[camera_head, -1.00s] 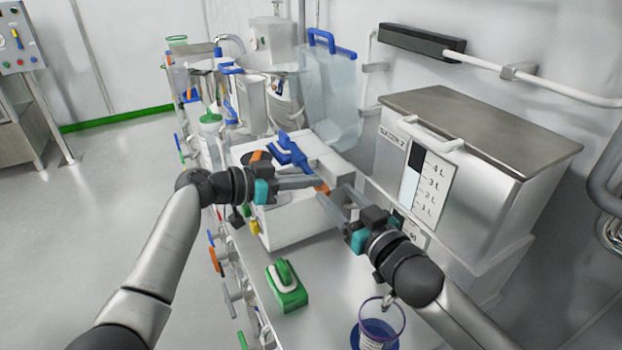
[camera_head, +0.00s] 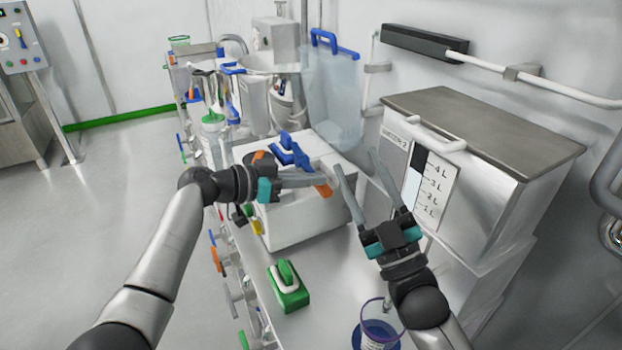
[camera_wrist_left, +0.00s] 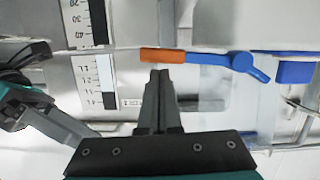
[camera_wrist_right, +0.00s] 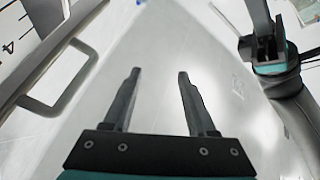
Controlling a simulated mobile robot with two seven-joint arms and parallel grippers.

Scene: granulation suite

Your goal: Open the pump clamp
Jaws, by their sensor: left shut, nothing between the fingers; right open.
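The pump clamp is a lever with a blue arm (camera_head: 290,150) and an orange grip (camera_head: 323,190), on top of the white pump housing (camera_head: 295,222). In the left wrist view the blue arm (camera_wrist_left: 208,58) runs right from the orange grip (camera_wrist_left: 162,55) to a round blue joint. My left gripper (camera_head: 328,177) is shut and empty, its fingertips right beside the orange grip; in the head view it hides part of the lever. Contact cannot be told. My right gripper (camera_head: 355,163) is open and empty, to the right of the lever, its fingers pointing away from me.
A steel tank (camera_head: 480,165) with a level scale stands on the right. Vessels (camera_head: 265,100) and a blue-handled clear panel (camera_head: 333,95) stand behind the pump.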

